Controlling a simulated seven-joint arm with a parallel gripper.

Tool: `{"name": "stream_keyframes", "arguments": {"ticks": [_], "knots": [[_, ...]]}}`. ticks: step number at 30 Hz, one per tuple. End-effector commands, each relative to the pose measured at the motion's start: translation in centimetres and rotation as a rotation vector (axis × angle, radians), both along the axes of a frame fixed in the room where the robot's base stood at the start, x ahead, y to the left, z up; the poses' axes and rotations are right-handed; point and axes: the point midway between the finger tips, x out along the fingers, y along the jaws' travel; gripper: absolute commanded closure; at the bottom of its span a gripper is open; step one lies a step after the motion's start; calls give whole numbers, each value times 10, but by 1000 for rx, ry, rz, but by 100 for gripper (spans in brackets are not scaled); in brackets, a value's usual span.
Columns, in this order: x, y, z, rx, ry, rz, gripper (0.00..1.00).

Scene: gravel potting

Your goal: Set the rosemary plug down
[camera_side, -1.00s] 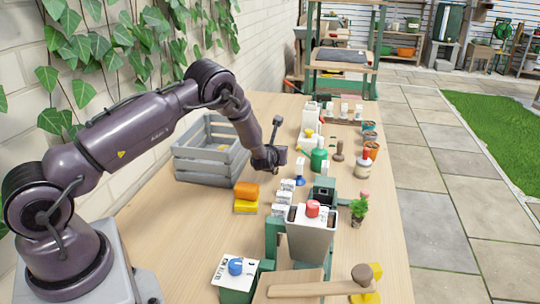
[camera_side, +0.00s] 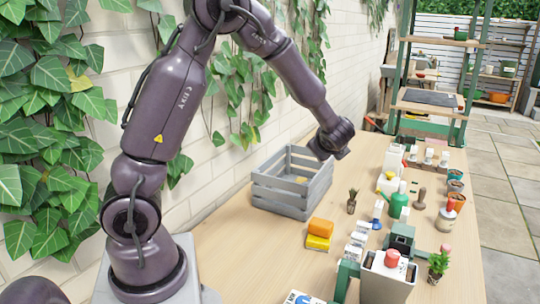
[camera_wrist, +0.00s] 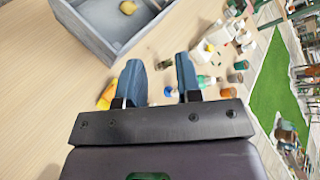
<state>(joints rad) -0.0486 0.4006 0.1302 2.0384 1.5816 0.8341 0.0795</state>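A small brown plug with dark sprigs, likely the rosemary plug (camera_side: 351,203), stands upright on the bench to the right of the grey crate. A small dark green shape between the fingertips in the wrist view (camera_wrist: 163,64) may be the same plug, farther off. My gripper (camera_side: 338,152) is raised above the crate's right end in the side view, clear of the plug. In the wrist view its two blue fingers (camera_wrist: 158,68) are wide apart with nothing held between them.
The slatted grey crate (camera_side: 290,198) stands by the wall. Orange and yellow blocks (camera_side: 319,234) lie in front of it. A green bottle (camera_side: 398,201), white containers and small pots stand at the right. A leafy plant (camera_side: 438,263) stands at the front right. Bare bench lies around the plug.

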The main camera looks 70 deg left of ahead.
Motion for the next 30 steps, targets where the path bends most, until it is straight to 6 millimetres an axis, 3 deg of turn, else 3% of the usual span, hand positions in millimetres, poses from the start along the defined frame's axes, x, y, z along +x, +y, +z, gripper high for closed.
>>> {"name": "stream_keyframes", "arguments": {"ticks": [1, 6, 15, 21, 30], "knots": [[-19, -9, 20, -82, -85, 80, 68], [-81, -48, 54, -392, -317, 335, 68], [-172, -144, 78, -1012, -596, 655, 68], [-202, -188, 84, -1291, -650, 749, 68], [-209, -199, 85, -1366, -656, 775, 64]]}}
